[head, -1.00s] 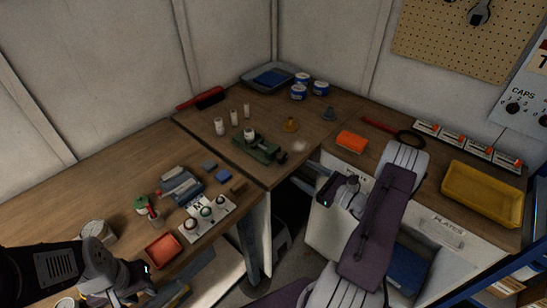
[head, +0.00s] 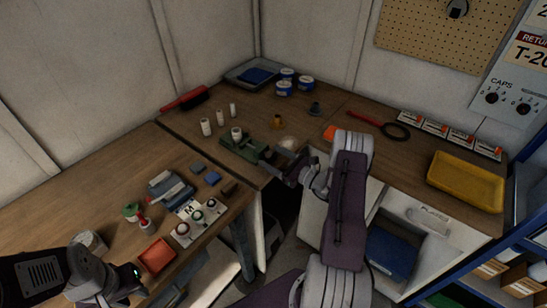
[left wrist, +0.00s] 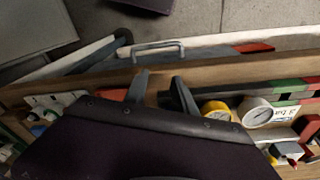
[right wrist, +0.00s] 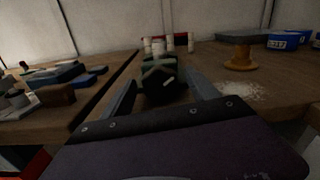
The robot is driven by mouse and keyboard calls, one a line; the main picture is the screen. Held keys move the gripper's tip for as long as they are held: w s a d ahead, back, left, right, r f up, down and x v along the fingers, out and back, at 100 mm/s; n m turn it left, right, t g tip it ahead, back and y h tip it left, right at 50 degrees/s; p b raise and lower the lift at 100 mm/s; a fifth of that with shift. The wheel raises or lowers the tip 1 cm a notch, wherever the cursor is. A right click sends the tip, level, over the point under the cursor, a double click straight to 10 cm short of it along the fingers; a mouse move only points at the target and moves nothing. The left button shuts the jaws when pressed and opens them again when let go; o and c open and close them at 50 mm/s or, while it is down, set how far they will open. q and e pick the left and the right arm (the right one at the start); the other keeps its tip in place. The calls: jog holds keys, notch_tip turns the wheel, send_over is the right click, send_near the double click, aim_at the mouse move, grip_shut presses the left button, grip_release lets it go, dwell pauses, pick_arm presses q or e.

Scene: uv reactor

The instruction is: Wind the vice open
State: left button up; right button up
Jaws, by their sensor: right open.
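The green vice (head: 243,148) stands on the wooden bench near the inner corner. My left gripper (left wrist: 160,85) is open and empty, low at the left of the head view (head: 128,291), far from the vice.
Several white cylinders (head: 206,127) stand left of the vice, and an orange-brown stamp-like piece (head: 277,122) behind it. A block with buttons (head: 198,218) and a red tray (head: 157,256) are at the left bench. A yellow tray (head: 466,182) lies right.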

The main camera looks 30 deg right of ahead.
jog(key=shift+w, duration=0.1)
jog(key=c, duration=1.4)
jog(key=shift+f+n+b, duration=0.25)
jog(key=shift+n+b, duration=0.05)
jog(key=shift+b, duration=0.25)
jog(key=shift+n+b, duration=0.35)
jog(key=shift+n, duration=0.05)
jog(key=shift+r, duration=0.2)
jog(key=o, duration=1.4)
jog(key=v, duration=0.9)
jog(key=shift+p, duration=0.4)
